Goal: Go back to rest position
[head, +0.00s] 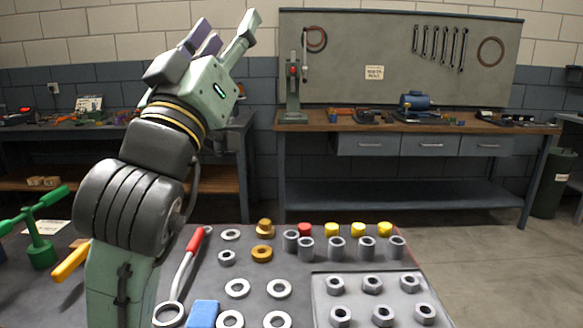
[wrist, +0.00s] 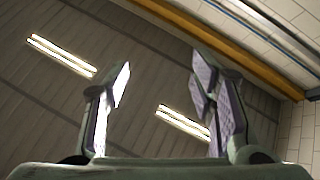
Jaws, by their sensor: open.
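My arm is raised at the left of the head view, bent upward, with my gripper (head: 222,36) high above the table and pointing up. Its fingers stand apart with nothing between them. In the wrist view my gripper (wrist: 158,88) is open and empty. That view looks up at the ceiling, where two lights (wrist: 62,55) glow. My gripper touches nothing.
The grey table (head: 245,315) below holds washers (head: 238,288), grey cylinders (head: 336,248), a red-handled wrench (head: 185,270), a blue block (head: 203,314) and a nut tray (head: 318,292). A green stand (head: 40,250) is at left. A workbench (head: 300,120) stands behind.

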